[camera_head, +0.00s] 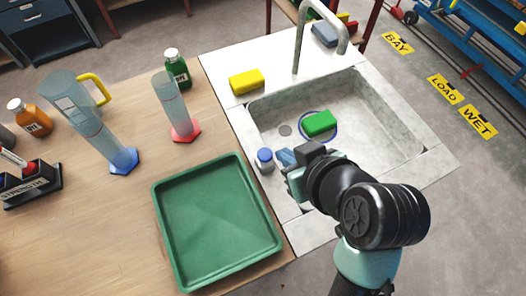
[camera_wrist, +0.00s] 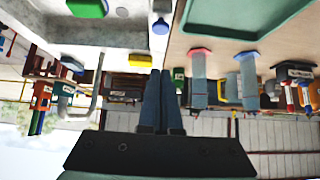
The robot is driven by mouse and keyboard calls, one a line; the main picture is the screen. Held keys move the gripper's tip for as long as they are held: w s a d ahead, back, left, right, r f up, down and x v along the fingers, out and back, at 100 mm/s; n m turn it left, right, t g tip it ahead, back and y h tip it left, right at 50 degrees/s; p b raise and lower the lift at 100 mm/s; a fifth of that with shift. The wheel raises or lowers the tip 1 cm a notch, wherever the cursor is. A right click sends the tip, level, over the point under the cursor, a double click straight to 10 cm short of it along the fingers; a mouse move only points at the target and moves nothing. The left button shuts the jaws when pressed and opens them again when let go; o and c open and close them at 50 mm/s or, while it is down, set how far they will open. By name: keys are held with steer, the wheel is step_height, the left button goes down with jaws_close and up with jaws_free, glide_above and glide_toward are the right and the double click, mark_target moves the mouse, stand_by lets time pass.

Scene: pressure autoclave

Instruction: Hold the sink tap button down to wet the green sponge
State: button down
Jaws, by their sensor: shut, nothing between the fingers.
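The green sponge (camera_head: 320,123) lies in the sink basin (camera_head: 385,140), on a blue ring marking. The metal tap (camera_head: 299,40) arches over from the sink's back edge. My gripper (camera_head: 284,157) is shut and empty, just right of the button, with a small apparent gap. In the upside-down wrist view, the closed fingers (camera_wrist: 160,72) point toward the blue button cap (camera_wrist: 160,27), apart from it. The green sponge (camera_wrist: 87,7) shows at the top left there. No water stream is visible.
A yellow sponge (camera_head: 246,82) lies on the sink's back left rim. A green tray (camera_head: 158,231) sits on the wooden table left of the sink. Measuring cylinders and bottles stand behind it, including a red-based cylinder (camera_head: 185,132). My arm covers the sink's front.

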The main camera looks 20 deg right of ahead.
glide_above(263, 150)
steer(key=s, duration=0.3)
step_height(263, 150, down, 7)
steer(key=shift+a+r, duration=0.1)
step_height(263, 150, down, 3)
steer(key=shift+r, duration=0.15)
steer(key=shift+f, duration=0.8)
